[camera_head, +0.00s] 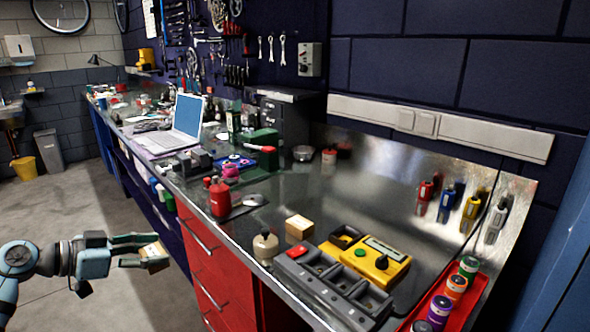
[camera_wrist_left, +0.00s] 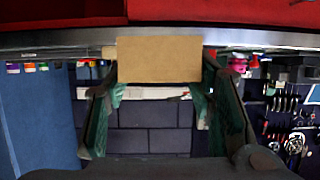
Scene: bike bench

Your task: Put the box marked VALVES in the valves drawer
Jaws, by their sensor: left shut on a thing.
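A small cardboard box (camera_head: 154,251) is between the fingers of my left gripper (camera_head: 146,250), which is shut on it. They are in front of the bench, left of the red drawers. In the left wrist view the box (camera_wrist_left: 158,59) shows a plain brown face between the green fingers (camera_wrist_left: 158,98); no marking can be read. The red drawer fronts (camera_head: 213,262) under the bench look shut, and no drawer label can be read. My right gripper is not in view.
The metal bench top (camera_head: 350,200) carries another small cardboard box (camera_head: 299,227), a beige bottle (camera_head: 265,246), a grey bin tray (camera_head: 325,288), a yellow device (camera_head: 372,262), a red bottle (camera_head: 220,198) and a laptop (camera_head: 182,125). The floor (camera_head: 60,210) left of the bench is clear.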

